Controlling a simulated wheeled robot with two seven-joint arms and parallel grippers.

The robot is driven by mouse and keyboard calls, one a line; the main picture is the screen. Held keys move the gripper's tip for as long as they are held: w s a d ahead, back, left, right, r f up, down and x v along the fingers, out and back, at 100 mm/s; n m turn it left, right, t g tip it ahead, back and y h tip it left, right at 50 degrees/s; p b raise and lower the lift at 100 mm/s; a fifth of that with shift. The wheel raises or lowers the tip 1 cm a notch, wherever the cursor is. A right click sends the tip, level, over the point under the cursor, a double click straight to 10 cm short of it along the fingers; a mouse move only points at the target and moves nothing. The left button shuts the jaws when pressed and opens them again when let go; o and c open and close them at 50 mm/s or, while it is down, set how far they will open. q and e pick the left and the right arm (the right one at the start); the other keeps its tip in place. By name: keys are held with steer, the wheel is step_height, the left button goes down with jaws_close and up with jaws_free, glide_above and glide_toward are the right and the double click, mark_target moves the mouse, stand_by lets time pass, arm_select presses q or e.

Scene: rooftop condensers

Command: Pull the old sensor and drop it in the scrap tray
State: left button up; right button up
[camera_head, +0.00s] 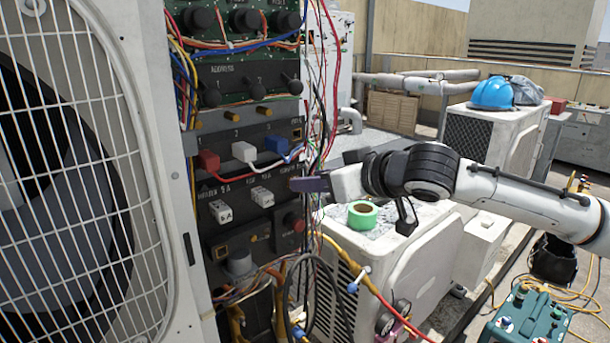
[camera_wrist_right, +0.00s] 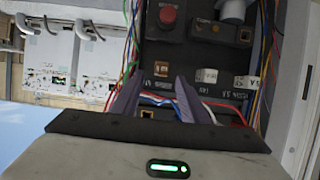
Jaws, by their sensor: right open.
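My right gripper (camera_head: 308,184) reaches in from the right to the right edge of the open control panel (camera_head: 222,190). In the right wrist view its two dark fingers (camera_wrist_right: 160,98) are apart and nothing is held between them. Beyond them is the panel face, seen upside down, with wires crossing near the fingertips. A grey cylindrical part (camera_head: 239,262) sits low on the panel; its edge also shows in the wrist view (camera_wrist_right: 232,10). I cannot tell which panel part is the old sensor. I cannot make out a scrap tray. My left gripper is not in view.
Red (camera_head: 208,161), white (camera_head: 244,152) and blue (camera_head: 277,146) plugs sit in the panel. Loose wires hang along its right edge. Green tape (camera_head: 362,214) lies on a condenser unit. A blue hard hat (camera_head: 492,93) is farther back. A teal box (camera_head: 528,318) stands lower right.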

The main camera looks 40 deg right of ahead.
steer(key=shift+x, duration=1.7)
steer(key=shift+c, duration=0.2)
jaws_close()
